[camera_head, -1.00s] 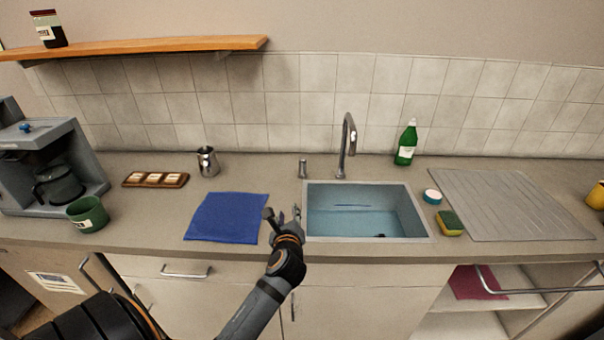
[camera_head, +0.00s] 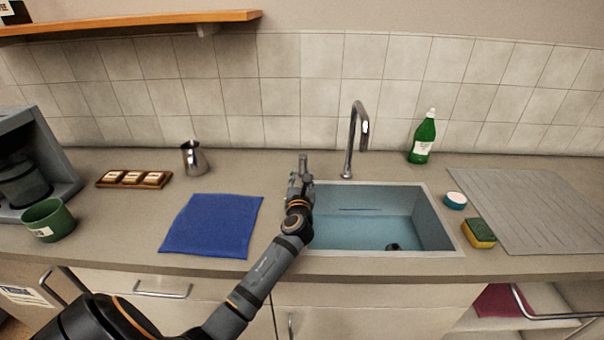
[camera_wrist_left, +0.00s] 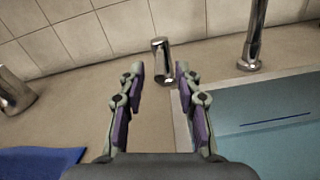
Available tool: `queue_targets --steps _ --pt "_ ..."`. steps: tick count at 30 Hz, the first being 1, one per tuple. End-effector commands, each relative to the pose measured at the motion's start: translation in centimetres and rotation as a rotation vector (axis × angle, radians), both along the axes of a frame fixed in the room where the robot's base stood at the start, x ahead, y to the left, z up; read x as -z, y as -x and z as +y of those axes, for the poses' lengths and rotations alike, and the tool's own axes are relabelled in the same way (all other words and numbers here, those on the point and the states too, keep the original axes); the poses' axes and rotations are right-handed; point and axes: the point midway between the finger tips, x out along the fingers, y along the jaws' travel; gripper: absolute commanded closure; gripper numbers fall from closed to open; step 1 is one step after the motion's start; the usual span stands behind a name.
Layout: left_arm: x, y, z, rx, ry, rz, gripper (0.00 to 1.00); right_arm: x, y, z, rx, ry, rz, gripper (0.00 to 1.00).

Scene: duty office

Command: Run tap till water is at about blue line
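The sink (camera_head: 437,246) is a rectangular basin with a teal interior. A thin dark blue line (camera_head: 360,210) runs along its back wall, and it also shows in the left wrist view (camera_wrist_left: 276,120). I cannot tell whether water covers the bottom. The curved metal tap spout (camera_head: 353,140) stands behind the sink, with no stream visible. A short metal post, the tap handle (camera_wrist_left: 161,60), stands left of the spout. My left gripper (camera_head: 301,180) is open and low by the sink's left rim. In the wrist view the handle stands ahead, between its parted fingers (camera_wrist_left: 161,85), apparently untouched.
A blue cloth (camera_head: 211,225) lies left of the sink, with a metal jug (camera_head: 194,159) behind it. A green bottle (camera_head: 423,138), a round tub (camera_head: 455,200) and a sponge (camera_head: 479,233) stand right of the sink, near the ridged drainboard (camera_head: 540,205).

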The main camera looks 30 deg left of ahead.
Motion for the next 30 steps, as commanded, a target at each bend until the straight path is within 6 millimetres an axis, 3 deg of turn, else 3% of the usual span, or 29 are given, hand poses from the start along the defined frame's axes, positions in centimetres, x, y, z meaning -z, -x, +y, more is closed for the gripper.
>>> queue_targets --steps 4,14,21,30 --pt "0.0 -1.5 0.9 -0.001 0.001 -0.001 0.66 0.0 -1.5 1.1 0.004 -0.014 -0.024 0.59" --pt "0.0 -1.8 1.1 0.000 0.002 0.000 0.66 0.2 0.8 1.0 0.005 -0.012 0.012 0.59" --pt "0.1 -1.8 1.1 0.000 0.002 0.000 0.99 0.2 0.9 0.5 0.002 -0.006 0.013 0.59" --pt "0.1 -1.8 1.1 0.000 0.002 0.000 1.00 0.1 0.3 0.3 0.001 -0.004 0.004 0.59"
